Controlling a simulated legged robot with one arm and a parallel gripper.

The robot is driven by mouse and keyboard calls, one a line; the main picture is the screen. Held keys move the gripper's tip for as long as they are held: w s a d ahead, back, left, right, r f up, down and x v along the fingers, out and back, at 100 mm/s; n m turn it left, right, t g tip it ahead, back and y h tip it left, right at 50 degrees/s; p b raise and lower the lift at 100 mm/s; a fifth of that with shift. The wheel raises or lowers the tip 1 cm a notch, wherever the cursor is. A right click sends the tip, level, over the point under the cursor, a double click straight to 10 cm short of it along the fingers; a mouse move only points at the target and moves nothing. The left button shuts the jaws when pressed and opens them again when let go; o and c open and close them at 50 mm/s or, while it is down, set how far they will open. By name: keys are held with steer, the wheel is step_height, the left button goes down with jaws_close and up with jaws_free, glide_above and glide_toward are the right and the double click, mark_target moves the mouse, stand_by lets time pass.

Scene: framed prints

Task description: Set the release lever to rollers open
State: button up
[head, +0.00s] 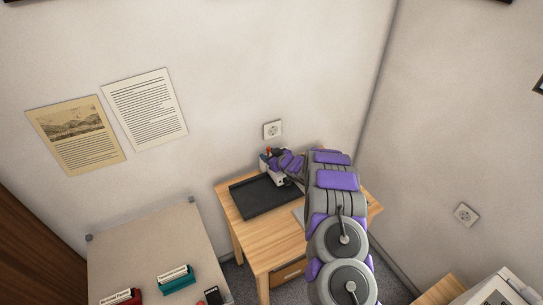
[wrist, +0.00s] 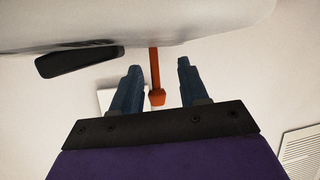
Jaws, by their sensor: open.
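The release lever (wrist: 155,68) is an orange-red stem with a wider knob at its end. In the wrist view it extends from the pale body of a machine (wrist: 215,22). My gripper (wrist: 160,66) is open, with one dark finger on each side of the lever. Gaps show between the lever and both fingers, and nothing is held. In the head view a small red tip (head: 268,150) shows at the machine on the wooden desk, beside my gripper (head: 280,163). My arm hides much of the machine there. I see no lever position markings.
A black tray (head: 264,197) lies on the wooden desk (head: 250,236). A wall socket (head: 272,130) is behind it. A dark elongated part (wrist: 78,60) sits left of the lever.

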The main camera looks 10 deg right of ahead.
steer(key=shift+a, duration=0.55)
steer(key=shift+o, duration=0.3)
steer(key=shift+d, duration=0.15)
steer(key=shift+d+r, duration=0.15)
steer(key=shift+d, duration=0.7)
steer(key=shift+c, duration=1.4)
steer(key=shift+d, duration=0.25)
steer(key=c, duration=0.3)
steer(key=shift+a, duration=0.75)
jaws_close()
steer(key=shift+d, duration=0.15)
